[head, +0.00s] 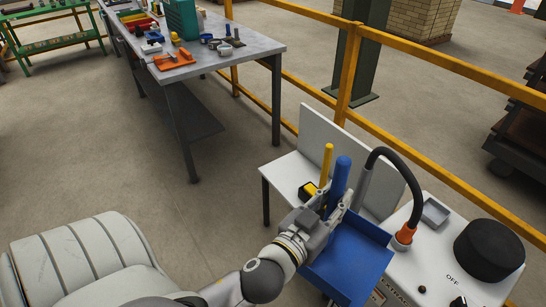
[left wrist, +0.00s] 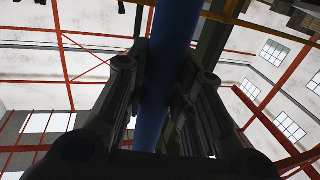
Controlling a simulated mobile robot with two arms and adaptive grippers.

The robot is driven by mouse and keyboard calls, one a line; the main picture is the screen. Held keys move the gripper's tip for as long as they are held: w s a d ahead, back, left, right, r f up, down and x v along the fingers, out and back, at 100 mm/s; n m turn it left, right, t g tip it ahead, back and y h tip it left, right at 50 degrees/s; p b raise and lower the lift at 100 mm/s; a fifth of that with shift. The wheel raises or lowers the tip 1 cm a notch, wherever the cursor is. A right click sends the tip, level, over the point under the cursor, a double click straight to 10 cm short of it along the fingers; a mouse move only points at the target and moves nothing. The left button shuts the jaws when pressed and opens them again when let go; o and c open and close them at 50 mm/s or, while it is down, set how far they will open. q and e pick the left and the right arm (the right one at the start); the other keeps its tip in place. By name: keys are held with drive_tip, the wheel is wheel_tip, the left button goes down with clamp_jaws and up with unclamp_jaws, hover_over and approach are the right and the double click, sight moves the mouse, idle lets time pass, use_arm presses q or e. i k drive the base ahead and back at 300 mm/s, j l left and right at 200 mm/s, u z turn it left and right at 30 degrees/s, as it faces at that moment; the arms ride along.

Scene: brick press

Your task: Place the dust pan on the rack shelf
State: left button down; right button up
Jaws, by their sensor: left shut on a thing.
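The blue dust pan (head: 348,262) is in the lower middle of the head view, with its handle pointing up. My left gripper (head: 336,203) is shut around the lower part of the handle. In the left wrist view the blue handle (left wrist: 167,75) runs between the two fingers (left wrist: 163,100). A white shelf (head: 284,172) with an upright back panel stands behind the pan, and it may be the rack shelf. The pan overlaps its front right part in the picture; I cannot tell whether they touch. My right gripper is not in view.
A yellow-handled brush (head: 327,163) with a dark base stands on the white shelf. A white control panel (head: 430,265) with a black knob and thick cable is on the right. A yellow railing (head: 430,65) runs behind. A cluttered workbench (head: 240,58) stands farther back.

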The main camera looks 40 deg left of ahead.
sight(289, 174)
drive_tip(key=i+j, duration=0.1)
drive_tip(key=j, duration=0.25)
drive_tip(key=i+j+u, duration=0.1)
drive_tip(key=j, duration=0.25)
drive_tip(key=i+j, duration=0.1)
drive_tip(key=j, duration=0.2)
drive_tip(key=i+j, duration=0.1)
drive_tip(key=j, duration=0.25)
drive_tip(key=i+j, duration=0.3)
drive_tip(key=j, duration=0.15)
drive_tip(key=i+j+u, duration=0.1)
drive_tip(key=i+j, duration=0.15)
drive_tip(key=j, duration=0.15)
